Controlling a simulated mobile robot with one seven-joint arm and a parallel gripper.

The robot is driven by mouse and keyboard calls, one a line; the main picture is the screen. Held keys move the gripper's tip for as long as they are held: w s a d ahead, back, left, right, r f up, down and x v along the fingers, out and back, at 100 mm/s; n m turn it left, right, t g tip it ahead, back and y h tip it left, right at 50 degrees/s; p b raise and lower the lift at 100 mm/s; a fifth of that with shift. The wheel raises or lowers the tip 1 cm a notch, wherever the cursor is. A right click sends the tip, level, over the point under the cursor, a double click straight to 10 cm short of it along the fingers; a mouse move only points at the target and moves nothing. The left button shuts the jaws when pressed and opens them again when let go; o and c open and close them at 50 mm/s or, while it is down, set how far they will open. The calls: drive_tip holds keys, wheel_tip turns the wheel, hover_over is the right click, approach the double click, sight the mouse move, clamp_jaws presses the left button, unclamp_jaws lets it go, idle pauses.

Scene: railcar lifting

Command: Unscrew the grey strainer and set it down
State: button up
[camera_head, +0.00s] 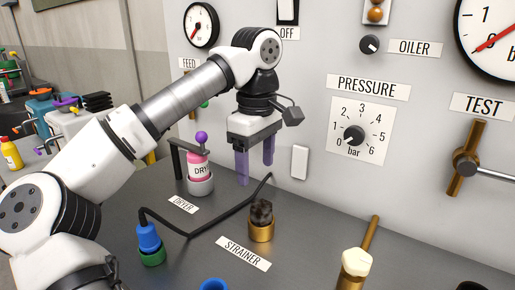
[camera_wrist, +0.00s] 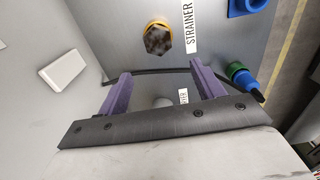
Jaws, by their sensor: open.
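The strainer (camera_head: 262,211) is a dark grey-brown faceted piece seated upright in a brass ring (camera_head: 261,231) on the grey bench, behind the STRAINER label. In the wrist view the strainer (camera_wrist: 157,40) lies beyond the fingertips, near the top of the picture. My gripper (camera_head: 255,172) is open, with its two purple fingers pointing down and nothing between them. It hangs above and behind the strainer in the head view, apart from it.
A pink dryer bottle (camera_head: 200,170) with a purple knob stands left of my gripper. A black hose (camera_head: 215,220) runs across the bench to a blue and green fitting (camera_head: 149,244). The panel wall rises behind. A brass post with a cream cap (camera_head: 355,264) stands at front right.

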sight(257, 204)
wheel_tip(257, 204, down, 11)
drive_tip(key=shift+r, duration=0.1)
idle(0.4)
